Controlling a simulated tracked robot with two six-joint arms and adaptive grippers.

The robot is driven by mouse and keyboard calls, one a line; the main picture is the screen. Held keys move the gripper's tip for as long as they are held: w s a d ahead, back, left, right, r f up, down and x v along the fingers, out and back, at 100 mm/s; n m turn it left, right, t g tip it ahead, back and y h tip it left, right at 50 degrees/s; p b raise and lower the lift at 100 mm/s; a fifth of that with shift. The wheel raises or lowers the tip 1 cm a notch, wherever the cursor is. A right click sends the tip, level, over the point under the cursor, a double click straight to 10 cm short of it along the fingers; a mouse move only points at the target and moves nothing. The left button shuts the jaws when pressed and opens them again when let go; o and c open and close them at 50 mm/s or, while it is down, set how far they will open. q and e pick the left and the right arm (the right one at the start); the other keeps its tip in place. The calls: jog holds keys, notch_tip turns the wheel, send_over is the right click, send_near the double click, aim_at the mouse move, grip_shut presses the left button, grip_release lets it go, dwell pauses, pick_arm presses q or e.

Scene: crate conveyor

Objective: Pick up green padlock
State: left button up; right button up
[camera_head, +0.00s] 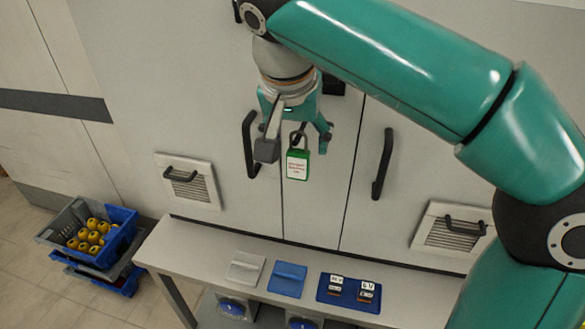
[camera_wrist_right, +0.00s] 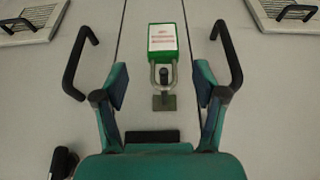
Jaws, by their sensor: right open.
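The green padlock (camera_head: 297,165) has a white label with red text and hangs by its shackle in front of the cabinet doors. It also shows in the right wrist view (camera_wrist_right: 163,40), upside down there, with its shackle around a small dark fitting. My right gripper (camera_head: 296,140) is open at the padlock in the head view, and its finger hides part of the surroundings. In the right wrist view its two fingers (camera_wrist_right: 161,85) stand apart on either side of the shackle line, with the padlock body beyond the tips. No contact is visible. My left gripper is not in view.
Dark door handles (camera_head: 382,163) flank the padlock on the cabinet. Below is a grey bench (camera_head: 215,240) with a grey pad, a blue pad (camera_head: 288,279) and a dark blue tray (camera_head: 325,296). Crates (camera_head: 122,215) with yellow items stand on the floor at left.

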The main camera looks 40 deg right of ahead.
aim_at(298, 152)
jog(key=shift+x, duration=2.7)
jog(key=shift+w+a+r, duration=0.1)
jog(key=shift+w, duration=0.05)
jog(key=shift+c, duration=0.3)
jog(key=c, duration=1.2)
